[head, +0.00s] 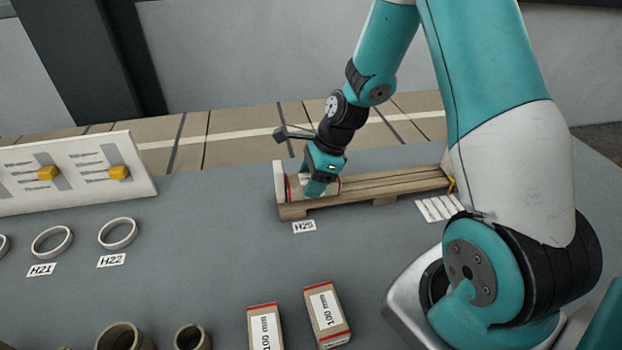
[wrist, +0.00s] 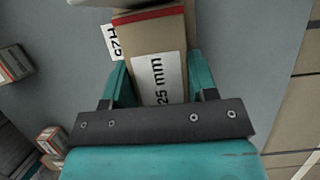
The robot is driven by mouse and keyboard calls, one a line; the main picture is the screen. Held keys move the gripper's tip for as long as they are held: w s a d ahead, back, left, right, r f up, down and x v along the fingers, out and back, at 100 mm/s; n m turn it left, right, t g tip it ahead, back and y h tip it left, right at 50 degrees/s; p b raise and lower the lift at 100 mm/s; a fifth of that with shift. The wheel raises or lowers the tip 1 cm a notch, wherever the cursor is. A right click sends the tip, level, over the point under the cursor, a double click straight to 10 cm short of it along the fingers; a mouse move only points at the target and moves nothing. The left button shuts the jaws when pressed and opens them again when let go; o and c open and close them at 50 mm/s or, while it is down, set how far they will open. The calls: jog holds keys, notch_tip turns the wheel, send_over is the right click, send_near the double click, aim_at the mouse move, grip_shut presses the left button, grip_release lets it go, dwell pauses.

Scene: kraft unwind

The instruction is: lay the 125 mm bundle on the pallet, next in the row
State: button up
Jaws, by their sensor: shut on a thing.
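My gripper (head: 317,187) is at the left end of the wooden pallet (head: 400,183), beside its pale end stop (head: 280,184). It is shut on a brown bundle with red end bands. In the wrist view the bundle (wrist: 143,37) lies between the two teal fingers (wrist: 157,85), and its white label reads "25 mm", the start of it hidden. In the head view my gripper hides most of the bundle. It is over or on the pallet's left end; I cannot tell whether it touches the boards. The rest of the pallet to the right looks bare.
Two 100 mm bundles (head: 327,314) (head: 265,328) stand at the front. An H25 tag (head: 304,227) lies before the pallet, white strips (head: 438,208) near its right end. Rings (head: 118,233), tubes (head: 192,337) and a white board (head: 75,172) are at left. The middle table is clear.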

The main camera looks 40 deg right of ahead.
jog(key=shift+f, duration=0.15)
jog(key=o, duration=1.3)
jog(key=v, duration=1.7)
jog(key=shift+r, duration=0.2)
